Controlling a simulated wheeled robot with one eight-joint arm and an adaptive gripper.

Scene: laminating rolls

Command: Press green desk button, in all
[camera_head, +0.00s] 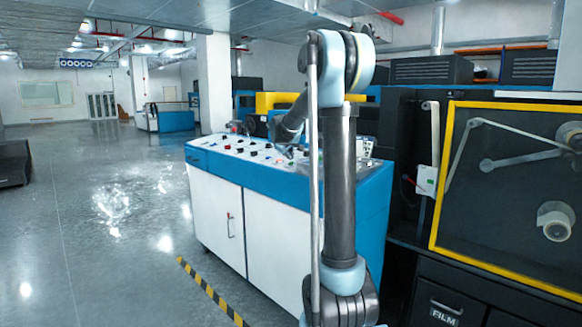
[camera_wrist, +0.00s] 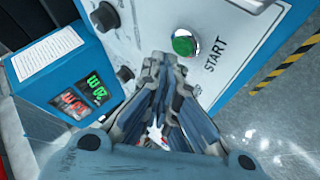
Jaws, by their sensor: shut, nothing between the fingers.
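The green button (camera_wrist: 184,43) shows in the wrist view, a domed green cap in a silver ring. It sits on the white panel of a blue-edged control desk (camera_wrist: 222,18), beside the printed word START. My gripper (camera_wrist: 167,66) is shut and empty, its fingertips just below and left of the button in the picture. I cannot tell the gap between the fingertips and the panel. In the head view the control desk (camera_head: 217,213) stands mid-picture, with my arm in front of it hiding part of its top. The green button cannot be made out there.
A blue box with red and green digital displays (camera_wrist: 91,89) stands left of my gripper in the wrist view. Dark knobs (camera_wrist: 104,16) sit near it. In the head view a yellow-framed machine (camera_head: 440,180) stands at right. The floor at left (camera_head: 100,220) is open.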

